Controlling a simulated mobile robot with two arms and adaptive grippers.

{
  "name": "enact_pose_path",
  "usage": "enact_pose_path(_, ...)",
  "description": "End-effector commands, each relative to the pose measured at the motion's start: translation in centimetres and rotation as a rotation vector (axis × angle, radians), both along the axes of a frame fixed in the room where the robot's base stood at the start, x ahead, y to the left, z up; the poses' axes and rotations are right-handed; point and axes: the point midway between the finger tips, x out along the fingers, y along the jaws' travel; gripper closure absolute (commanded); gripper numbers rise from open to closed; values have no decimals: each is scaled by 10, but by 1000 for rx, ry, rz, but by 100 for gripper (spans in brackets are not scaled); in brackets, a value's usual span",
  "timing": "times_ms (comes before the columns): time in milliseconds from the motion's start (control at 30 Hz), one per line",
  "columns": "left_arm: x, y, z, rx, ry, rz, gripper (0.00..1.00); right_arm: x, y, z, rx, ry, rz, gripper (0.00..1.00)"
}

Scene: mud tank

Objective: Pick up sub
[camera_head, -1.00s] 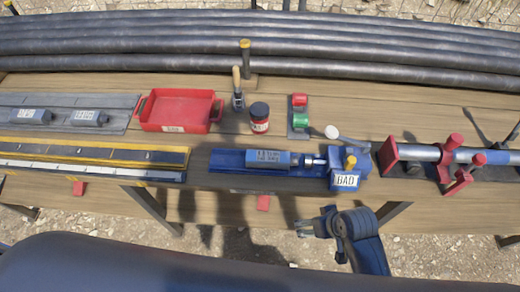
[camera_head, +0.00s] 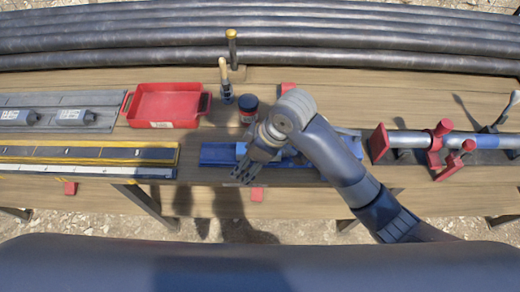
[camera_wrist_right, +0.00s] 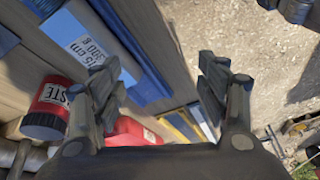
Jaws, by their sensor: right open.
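A blue sub (camera_wrist_right: 92,45) with a white label reading 15 cm and 300 g shows at the top left of the right wrist view. In the head view my right arm mostly hides it on its blue base (camera_head: 217,153). My right gripper (camera_head: 243,173) is over the base's left part, and it also shows in the right wrist view (camera_wrist_right: 160,82), open and empty. The sub lies up and left of the gap between its fingers. Two more grey-blue labelled pieces (camera_head: 19,117) (camera_head: 75,117) lie on a grey mat at left. My left gripper is not in view.
A red tray (camera_head: 165,104), a dark jar (camera_head: 248,108) with a red label, and a brush-like tool (camera_head: 225,80) stand behind. A yellow-edged rail (camera_head: 80,153) lies at left. A red-handled clamp bar (camera_head: 408,139) is at right. Long pipes (camera_head: 260,40) run across the back.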

Motion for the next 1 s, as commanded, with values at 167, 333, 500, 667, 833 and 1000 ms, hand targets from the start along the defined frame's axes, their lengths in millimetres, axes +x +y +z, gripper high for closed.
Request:
enact_pose_path(167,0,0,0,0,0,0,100,24,3,22,-126,-20,189,32)
enact_pose_path(333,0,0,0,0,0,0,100,47,-10,42,-263,-20,311,32)
enact_pose_path(500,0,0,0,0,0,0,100,63,-24,59,-358,-12,366,32)
enact_pose_path(667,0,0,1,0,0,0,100,68,-30,61,-390,-5,381,32)
enact_pose_path(833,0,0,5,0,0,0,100,67,-31,35,-391,-2,383,32)
enact_pose_path(1000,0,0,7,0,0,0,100,68,-31,14,-388,-4,381,32)
